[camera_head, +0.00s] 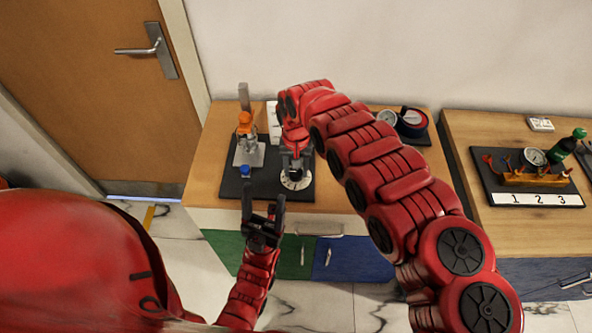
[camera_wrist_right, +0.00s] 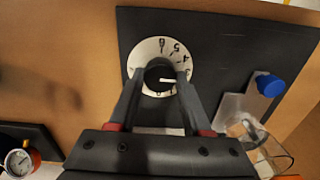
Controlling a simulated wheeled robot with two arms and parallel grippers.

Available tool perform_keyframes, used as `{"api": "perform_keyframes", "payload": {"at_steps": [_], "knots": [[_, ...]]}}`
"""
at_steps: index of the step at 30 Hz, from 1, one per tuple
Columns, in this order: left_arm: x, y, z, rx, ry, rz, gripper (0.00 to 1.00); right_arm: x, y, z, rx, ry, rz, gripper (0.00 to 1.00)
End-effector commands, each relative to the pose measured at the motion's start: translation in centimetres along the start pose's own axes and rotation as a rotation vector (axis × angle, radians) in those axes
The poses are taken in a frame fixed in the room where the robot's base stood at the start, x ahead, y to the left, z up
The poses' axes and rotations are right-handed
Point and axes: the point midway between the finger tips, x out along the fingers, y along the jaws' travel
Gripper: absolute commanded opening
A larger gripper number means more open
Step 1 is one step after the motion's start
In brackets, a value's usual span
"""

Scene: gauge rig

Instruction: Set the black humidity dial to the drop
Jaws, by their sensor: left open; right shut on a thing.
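The dial is a round white plate (camera_wrist_right: 147,52) with numerals and a black knob (camera_wrist_right: 157,80) at its centre, on a black mat. A white pointer mark on the knob points right in the wrist view. Numerals run along the top and right of the plate; no drop mark is readable. My right gripper (camera_wrist_right: 160,88) is shut on the knob, one finger on each side. In the head view the white plate (camera_head: 296,181) shows below my right gripper (camera_head: 291,165). My left gripper (camera_head: 264,201) is open and empty, in front of the mat.
The black mat (camera_head: 232,186) also bears a stand with an orange-topped piece (camera_head: 245,122) and a blue knob (camera_wrist_right: 269,85). Gauges (camera_head: 388,117) stand at the back right of this table. A second table (camera_head: 455,130) holds a numbered rig. A drawer handle (camera_head: 318,234) is below the front edge.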

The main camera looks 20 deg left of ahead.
Motion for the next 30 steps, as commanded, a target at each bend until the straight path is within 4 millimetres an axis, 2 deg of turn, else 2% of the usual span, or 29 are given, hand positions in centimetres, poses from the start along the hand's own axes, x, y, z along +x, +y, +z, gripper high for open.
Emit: {"api": "perform_keyframes", "payload": {"at_steps": [17, 18, 22, 23, 30], "knots": [[-0.23, 0.01, 0.04, 0.0, 0.0, 0.0, 0.64, 0.04, 0.03, 0.08, -0.033, -0.003, 0.001, 0.0], [-0.23, 0.01, 0.04, 0.0, 0.0, 0.0, 0.64, 0.04, 0.03, 0.08, -0.033, -0.003, 0.001, 0.52], [-0.23, 0.01, 0.04, 0.0, 0.0, 0.0, 0.64, 0.03, 0.02, 0.06, -0.033, -0.002, 0.001, 0.76], [-0.23, 0.01, 0.04, 0.0, 0.0, 0.0, 0.64, 0.02, 0.02, 0.05, -0.033, -0.002, 0.001, 0.79], [-0.23, 0.01, 0.04, 0.0, 0.0, 0.0, 0.64, 0.0, 0.01, 0.03, -0.033, -0.001, 0.001, 0.79]]}}
